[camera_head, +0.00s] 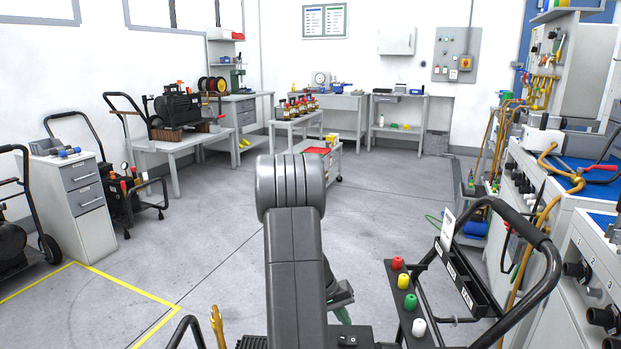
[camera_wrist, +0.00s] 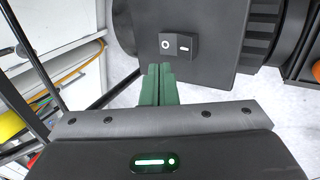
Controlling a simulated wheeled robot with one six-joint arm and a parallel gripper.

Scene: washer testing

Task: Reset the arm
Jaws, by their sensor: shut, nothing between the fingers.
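My arm rises in the middle of the head view, a thick dark grey link with a rounded joint at its top. My gripper (camera_head: 343,312) is partly hidden behind the arm, low in the head view, pointing down. In the wrist view my gripper (camera_wrist: 159,72) shows two green fingers side by side, shut with nothing between them. Their tips lie close to a dark grey housing with a rocker switch marked with a circle and a dash. I cannot tell whether the tips touch it.
A rack with red, yellow, green and white knobs (camera_head: 404,299) and a black cart handle (camera_head: 545,243) stand at the lower right. Workbenches with hoses (camera_head: 560,205) line the right. A compressor on a table (camera_head: 172,150) and a drawer cabinet (camera_head: 85,205) stand left. The middle floor is clear.

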